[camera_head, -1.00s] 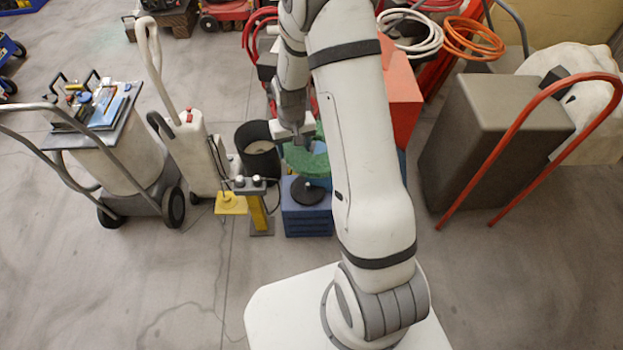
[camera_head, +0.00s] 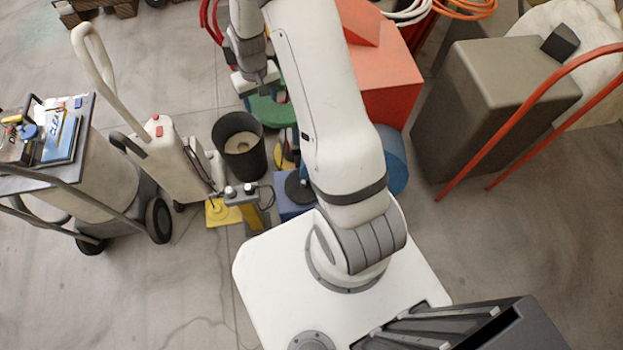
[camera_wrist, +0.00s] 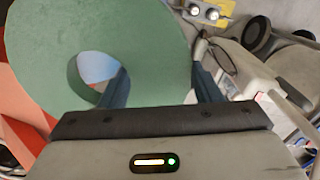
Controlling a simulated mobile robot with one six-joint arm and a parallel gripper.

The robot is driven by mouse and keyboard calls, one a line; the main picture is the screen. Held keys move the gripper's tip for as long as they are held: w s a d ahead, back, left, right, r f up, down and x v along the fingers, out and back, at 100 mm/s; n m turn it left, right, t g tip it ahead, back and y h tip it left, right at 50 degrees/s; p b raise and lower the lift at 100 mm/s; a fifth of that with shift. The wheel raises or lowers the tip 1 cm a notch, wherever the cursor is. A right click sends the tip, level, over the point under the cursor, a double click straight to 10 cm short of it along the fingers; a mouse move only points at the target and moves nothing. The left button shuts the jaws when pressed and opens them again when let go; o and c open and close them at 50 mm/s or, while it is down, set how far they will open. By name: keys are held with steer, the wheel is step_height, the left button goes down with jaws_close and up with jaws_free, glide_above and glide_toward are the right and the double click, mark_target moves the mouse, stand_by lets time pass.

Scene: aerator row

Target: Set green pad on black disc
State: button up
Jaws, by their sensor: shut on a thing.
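The green pad (camera_head: 266,112) is a flat round piece with a hole, partly hidden by my arm in the head view. My gripper (camera_head: 258,82) is shut on the pad. In the wrist view the pad (camera_wrist: 130,45) fills the upper left; one finger shows through its hole and the other lies outside its rim. The black disc (camera_head: 299,190) sits on a blue block (camera_head: 288,209) close to my base, partly covered by my arm. The pad is held apart from the disc, farther from my base.
A black bin (camera_head: 239,148) stands left of the disc. A yellow post (camera_head: 251,214) and yellow pad (camera_head: 222,212) are near it. A white upright machine (camera_head: 165,160) and a drum cart (camera_head: 115,170) stand left. A red box (camera_head: 385,85) and a blue drum (camera_head: 393,160) are right.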

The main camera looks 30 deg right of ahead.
steer(key=shift+s+d+f+n+b, duration=1.8)
steer(key=shift+f+n+b, duration=2.05)
steer(key=shift+f+b, duration=4.95)
steer(key=shift+s+d+f+n+b, duration=1.3)
steer(key=shift+d+f+n+b, duration=1.75)
steer(key=shift+f+b, duration=5.7)
steer(key=shift+s+d+f+n+b, duration=1.45)
steer(key=shift+f+n+b, duration=3.15)
steer(key=shift+f+b, duration=4.2)
steer(key=shift+s+a+f+p, duration=0.15)
steer(key=shift+f+p, duration=0.5)
steer(key=shift+f, duration=0.9)
steer(key=o, duration=0.7)
steer(key=shift+r+p, duration=4.3)
steer(key=shift+r, duration=1.25)
